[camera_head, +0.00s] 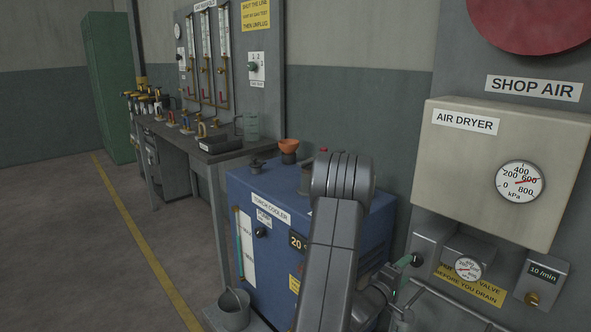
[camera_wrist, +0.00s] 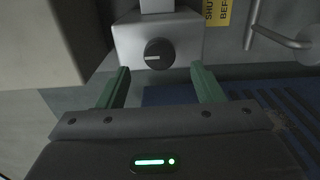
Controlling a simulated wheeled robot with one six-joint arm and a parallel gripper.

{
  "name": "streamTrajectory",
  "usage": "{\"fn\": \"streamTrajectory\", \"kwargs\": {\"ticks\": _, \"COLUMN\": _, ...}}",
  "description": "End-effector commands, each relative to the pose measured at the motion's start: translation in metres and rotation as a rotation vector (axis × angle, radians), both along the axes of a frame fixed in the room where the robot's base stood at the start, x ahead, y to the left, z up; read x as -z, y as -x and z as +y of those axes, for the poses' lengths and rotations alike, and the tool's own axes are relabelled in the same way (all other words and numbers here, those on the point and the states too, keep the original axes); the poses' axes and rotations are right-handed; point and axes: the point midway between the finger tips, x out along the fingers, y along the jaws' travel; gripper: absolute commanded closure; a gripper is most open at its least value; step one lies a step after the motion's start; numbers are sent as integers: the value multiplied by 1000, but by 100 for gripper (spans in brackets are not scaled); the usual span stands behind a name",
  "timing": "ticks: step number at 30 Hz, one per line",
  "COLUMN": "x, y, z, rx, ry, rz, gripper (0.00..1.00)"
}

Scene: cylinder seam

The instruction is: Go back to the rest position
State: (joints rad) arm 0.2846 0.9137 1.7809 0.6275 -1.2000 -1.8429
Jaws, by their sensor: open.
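My gripper (camera_wrist: 160,76) is open, its two green fingers spread apart in the wrist view. A black round knob (camera_wrist: 158,53) on a light grey box (camera_wrist: 190,38) shows in the gap between the fingers, and nothing is held. I cannot tell how near the fingers are to the knob. In the head view my gripper is low, right of the blue torch cooler, below the air dryer, partly hidden by my grey arm. The grey valve box (camera_head: 432,236) with its dark knob (camera_head: 417,260) is just beside the fingers there.
The blue torch cooler (camera_head: 268,240) stands close behind my arm. The cream air dryer (camera_head: 500,165) juts out above right. A small gauge box (camera_head: 468,262), a flow box (camera_head: 541,278) and a pipe (camera_head: 460,307) are right of the gripper. A bucket (camera_head: 234,308) stands front left. The left floor is clear.

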Motion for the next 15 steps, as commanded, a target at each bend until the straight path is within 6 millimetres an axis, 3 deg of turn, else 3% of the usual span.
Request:
{"fn": "streamTrajectory", "kwargs": {"ticks": 9, "x": 0, "y": -33, "z": -39, "rx": 2, "ry": 0, "rz": -1, "gripper": 39}}
{"fn": "streamTrajectory", "kwargs": {"ticks": 15, "x": 0, "y": -38, "z": -45, "rx": 1, "ry": -10, "rz": -11, "gripper": 39}}
